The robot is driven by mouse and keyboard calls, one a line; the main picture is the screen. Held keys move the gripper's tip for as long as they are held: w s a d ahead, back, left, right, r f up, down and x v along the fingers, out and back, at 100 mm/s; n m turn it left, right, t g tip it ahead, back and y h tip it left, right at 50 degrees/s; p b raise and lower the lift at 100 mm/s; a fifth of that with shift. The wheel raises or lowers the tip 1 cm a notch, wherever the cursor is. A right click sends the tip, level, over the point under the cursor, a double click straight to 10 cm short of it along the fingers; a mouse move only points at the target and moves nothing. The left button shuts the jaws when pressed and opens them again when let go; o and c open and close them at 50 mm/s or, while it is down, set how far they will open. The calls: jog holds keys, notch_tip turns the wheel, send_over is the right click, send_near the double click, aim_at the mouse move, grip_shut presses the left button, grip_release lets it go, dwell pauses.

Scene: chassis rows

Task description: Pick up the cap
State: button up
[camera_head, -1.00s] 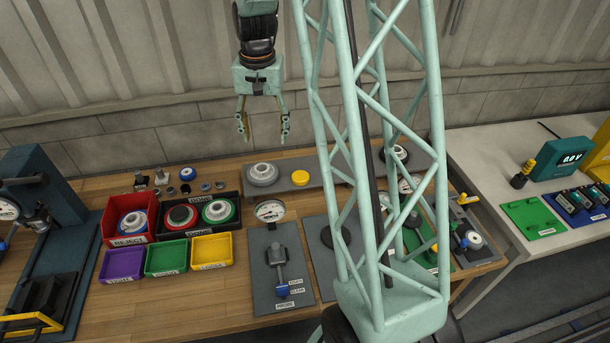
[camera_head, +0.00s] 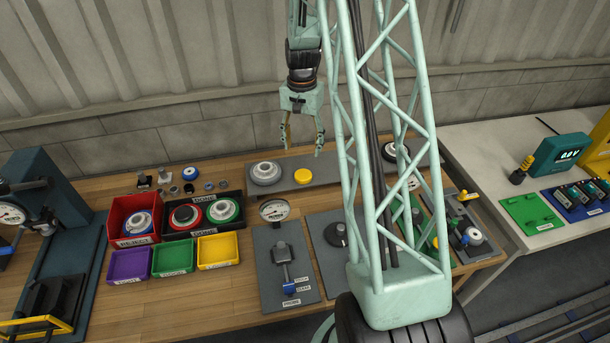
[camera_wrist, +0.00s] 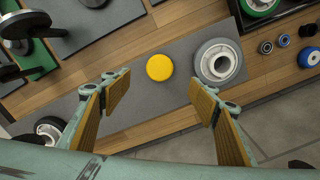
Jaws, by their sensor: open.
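The cap, taken to be the round yellow disc (camera_head: 303,175), lies on a raised grey shelf (camera_head: 334,168) at the back of the wooden bench. It also shows in the wrist view (camera_wrist: 159,67), between and beyond the two fingers. My gripper (camera_head: 302,150) is open and empty, pointing down above the cap in the head view. In the wrist view, the fingers (camera_wrist: 157,105) are spread wide with tan pads, and nothing is between them. A grey wheel (camera_head: 266,173) sits on the same shelf just left of the cap in the head view.
A red bin (camera_head: 118,214), a black tray (camera_head: 166,236) and purple, green and yellow bins stand left. A dial gauge (camera_head: 273,210) stands in front of the shelf. Another wheel (camera_head: 396,150) sits at the shelf's right. A wall rises behind.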

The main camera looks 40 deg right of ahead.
jog(key=shift+f, duration=0.15)
send_over(303, 174)
jog(key=shift+s+a+f, duration=0.1)
jog(key=shift+f, duration=2)
jog(key=shift+s+a+f, duration=0.1)
jog(key=shift+f, duration=2)
jog(key=shift+p, duration=0.3)
jog(key=shift+w+d+f+p, duration=0.1)
jog(key=shift+f+p, duration=0.1)
jog(key=shift+f, duration=1.1)
jog(key=shift+d+f+p, duration=0.1)
jog(key=shift+f+p, duration=0.1)
jog(key=shift+f, duration=1.05)
jog(key=c, duration=0.9)
